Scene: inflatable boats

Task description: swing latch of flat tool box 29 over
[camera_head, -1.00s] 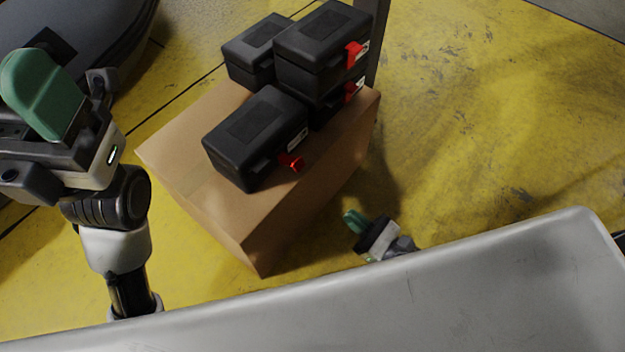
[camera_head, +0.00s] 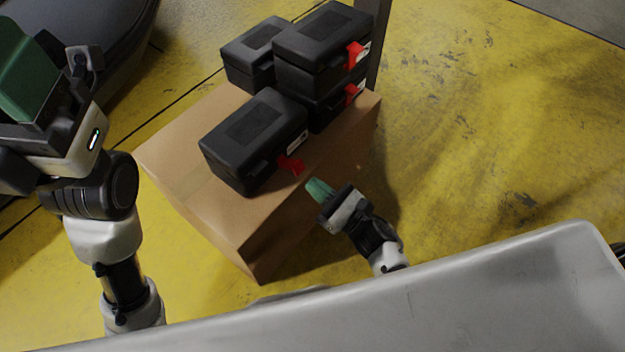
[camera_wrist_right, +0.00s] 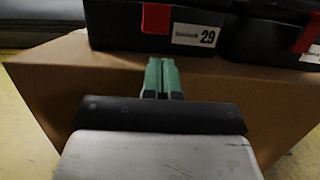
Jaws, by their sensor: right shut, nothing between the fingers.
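Flat tool box 29 (camera_head: 253,143) is a black case at the near side of the cardboard box top. Its red latch (camera_head: 290,165) sits on its front, beside a white label. In the right wrist view the label (camera_wrist_right: 194,36) reads 29 and the red latch (camera_wrist_right: 156,18) hangs at the top, just beyond my fingers. My right gripper (camera_head: 318,188) has green fingers, shut and empty, a little short of the latch and apart from it; it also shows in the right wrist view (camera_wrist_right: 162,72). My left gripper (camera_head: 28,75) is raised at the left edge; its fingertips are cut off.
The cardboard box (camera_head: 205,195) carries the cases. Behind case 29 stand a black case (camera_head: 252,52) and a stack with a top case (camera_head: 320,45), both red-latched in the stack. A dark post rises behind. Yellow floor (camera_head: 480,130) is clear at right.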

